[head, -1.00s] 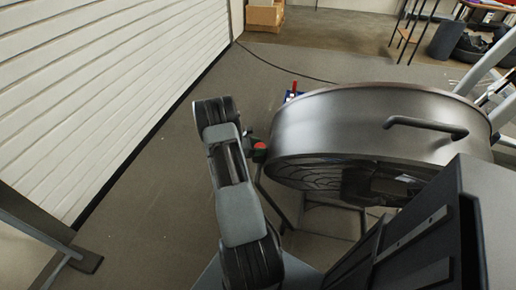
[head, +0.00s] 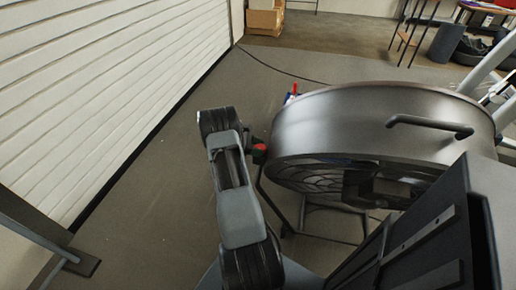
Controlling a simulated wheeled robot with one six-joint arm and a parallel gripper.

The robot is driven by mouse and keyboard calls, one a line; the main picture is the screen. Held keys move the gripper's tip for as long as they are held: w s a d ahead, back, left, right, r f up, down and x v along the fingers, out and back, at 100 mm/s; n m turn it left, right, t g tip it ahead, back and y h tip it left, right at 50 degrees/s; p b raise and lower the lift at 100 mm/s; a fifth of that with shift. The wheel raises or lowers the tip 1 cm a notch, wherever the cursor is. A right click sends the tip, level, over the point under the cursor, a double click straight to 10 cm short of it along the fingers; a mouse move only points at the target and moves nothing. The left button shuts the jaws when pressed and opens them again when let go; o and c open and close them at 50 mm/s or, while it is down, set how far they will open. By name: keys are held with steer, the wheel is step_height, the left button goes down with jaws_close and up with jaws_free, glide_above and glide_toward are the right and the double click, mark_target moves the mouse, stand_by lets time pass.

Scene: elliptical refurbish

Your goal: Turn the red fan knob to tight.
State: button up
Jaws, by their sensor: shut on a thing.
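The red fan knob (head: 260,148) is small and sits at the left side of the big grey drum fan (head: 340,118), just right of my arm. My gripper (head: 254,150) is mostly hidden behind my arm. Only a small dark part shows beside the knob, and it is shut on the knob. The knob's marking and exact turn angle are too small to read.
The fan stands on a dark tube frame (head: 335,238) and has a handle (head: 430,125) on its drum. A white slatted shutter (head: 90,80) runs along the left. A cardboard box (head: 265,18) is at the back. Bare floor lies between shutter and fan.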

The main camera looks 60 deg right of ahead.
steer(key=o, duration=0.9)
steer(key=p+v, duration=0.1)
steer(key=v, duration=1.2)
steer(key=shift+w+a+r, duration=0.15)
steer(key=shift+w+r, duration=0.05)
steer(key=shift+w, duration=0.15)
